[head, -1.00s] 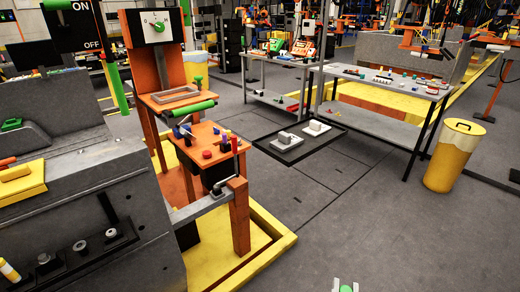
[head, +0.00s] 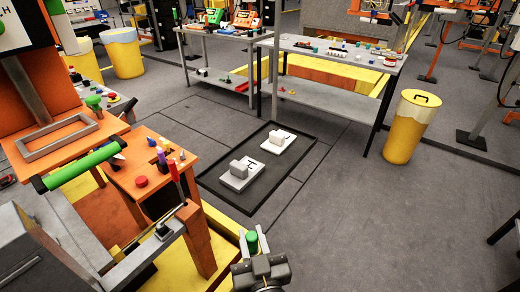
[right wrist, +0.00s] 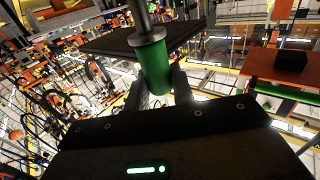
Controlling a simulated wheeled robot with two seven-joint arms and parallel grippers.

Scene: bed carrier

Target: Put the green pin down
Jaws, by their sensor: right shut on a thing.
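The green pin (head: 252,241) is in my right gripper (head: 257,237), at the bottom of the head view. In the right wrist view the pin shows as a green cylinder (right wrist: 153,66) with a grey metal shaft at its upper end. The fingers (right wrist: 160,85) are shut on its green part, and it is held up in the air, clear of any surface. In the head view the gripper is in front of the orange bench, to the right of its near leg. My left gripper is not in view.
A black floor tray (head: 222,199) holds two pale blocks. A grey table (head: 345,56) stands behind, with a yellow bin (head: 410,128) to its right. Grey floor at right is clear.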

